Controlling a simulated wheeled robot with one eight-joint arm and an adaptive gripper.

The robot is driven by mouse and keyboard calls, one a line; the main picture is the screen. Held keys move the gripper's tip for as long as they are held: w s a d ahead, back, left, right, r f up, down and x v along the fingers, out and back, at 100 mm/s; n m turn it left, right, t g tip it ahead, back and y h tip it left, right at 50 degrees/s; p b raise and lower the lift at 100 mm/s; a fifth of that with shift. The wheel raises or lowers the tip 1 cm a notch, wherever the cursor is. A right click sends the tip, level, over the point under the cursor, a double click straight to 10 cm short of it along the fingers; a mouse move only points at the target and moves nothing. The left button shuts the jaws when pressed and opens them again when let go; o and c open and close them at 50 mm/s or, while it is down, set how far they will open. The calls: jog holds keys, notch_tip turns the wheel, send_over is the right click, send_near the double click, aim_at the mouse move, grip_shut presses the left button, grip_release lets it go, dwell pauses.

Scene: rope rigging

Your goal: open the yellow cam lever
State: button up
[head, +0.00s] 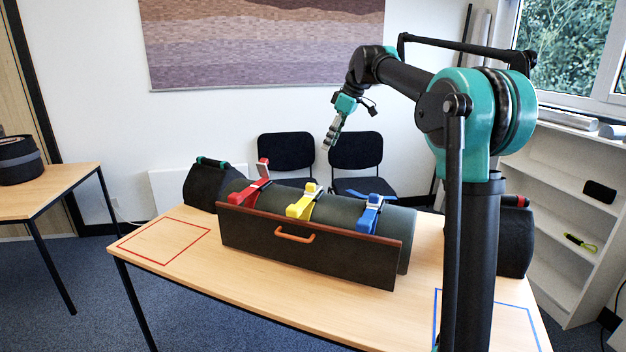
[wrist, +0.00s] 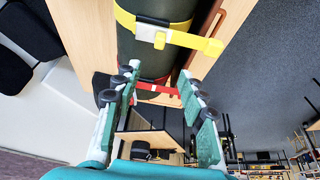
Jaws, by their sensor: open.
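The yellow cam lever (head: 301,209) sits on the middle strap around a dark green roll (head: 341,212) on the table. My gripper (head: 331,142) is in the air above and behind the roll, pointing down. Its two fingers (wrist: 160,84) are spread and empty, apart from the yellow lever. The red lever (wrist: 158,88) shows beyond the fingertips.
A red lever (head: 247,194) and a blue lever (head: 369,214) flank the yellow one. A dark panel (head: 345,252) with an orange handle (head: 295,235) stands in front of the roll. Red (head: 165,241) and blue (head: 437,310) outlines mark bare tabletop at either side.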

aim_at(311, 184)
jog(key=x, duration=1.7)
jog(key=shift+w+a, duration=0.1)
jog(key=shift+w, duration=0.05)
grip_shut()
